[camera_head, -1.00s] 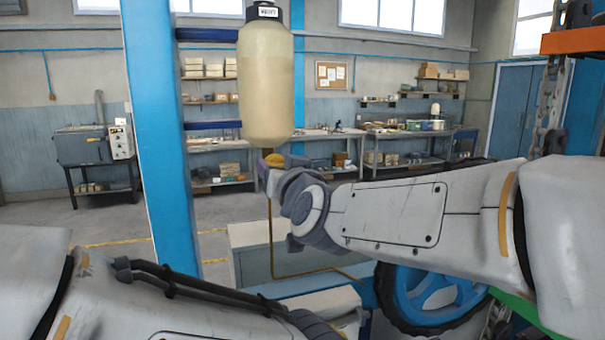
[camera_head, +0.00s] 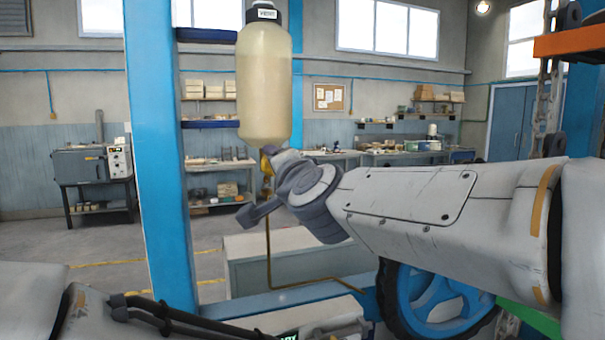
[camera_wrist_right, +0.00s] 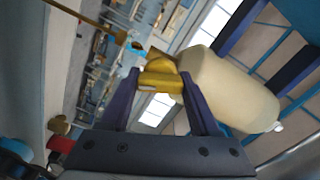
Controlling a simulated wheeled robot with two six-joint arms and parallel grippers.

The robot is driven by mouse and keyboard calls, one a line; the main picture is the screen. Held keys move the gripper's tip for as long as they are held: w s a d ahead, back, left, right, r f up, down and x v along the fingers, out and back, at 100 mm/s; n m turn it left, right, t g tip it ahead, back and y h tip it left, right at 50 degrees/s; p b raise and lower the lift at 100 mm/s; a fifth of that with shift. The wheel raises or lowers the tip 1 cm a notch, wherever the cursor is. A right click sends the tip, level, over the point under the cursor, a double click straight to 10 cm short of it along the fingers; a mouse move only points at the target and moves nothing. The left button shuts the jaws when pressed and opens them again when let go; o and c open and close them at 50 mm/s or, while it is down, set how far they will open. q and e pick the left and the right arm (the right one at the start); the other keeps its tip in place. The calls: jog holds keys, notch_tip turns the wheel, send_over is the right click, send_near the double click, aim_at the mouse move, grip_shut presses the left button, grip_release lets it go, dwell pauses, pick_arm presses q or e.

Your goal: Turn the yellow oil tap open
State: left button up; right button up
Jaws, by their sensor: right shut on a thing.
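The yellow tap (camera_head: 265,164) sits under a large bottle (camera_head: 264,85) of pale yellow liquid with a black cap. A thin brass pipe (camera_head: 268,245) runs down from it. In the right wrist view the tap (camera_wrist_right: 160,80) lies between the two dark fingers of my right gripper (camera_wrist_right: 158,92), which is shut on it. The bottle (camera_wrist_right: 225,88) shows just beyond it. In the head view my right wrist partly hides the tap, so its exact angle is hard to read. My left arm crosses the lower left; its gripper is not in view.
A blue post (camera_head: 160,150) stands left of the bottle, with dark blue brackets (camera_head: 208,124) reaching toward it. A grey box (camera_head: 300,258) and a blue wheel (camera_head: 435,300) are below my right arm. Workbenches stand far behind.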

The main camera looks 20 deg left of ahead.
jog(key=m+b, duration=0.1)
jog(key=m, duration=0.3)
jog(key=shift+f+m, duration=0.1)
jog(key=shift+m, duration=0.2)
dwell(0.5)
jog(key=o, duration=1.4)
jog(key=shift+c, duration=0.2)
jog(key=shift+d, duration=0.1)
jog(key=v, duration=1)
jog(key=shift+s+d, duration=0.15)
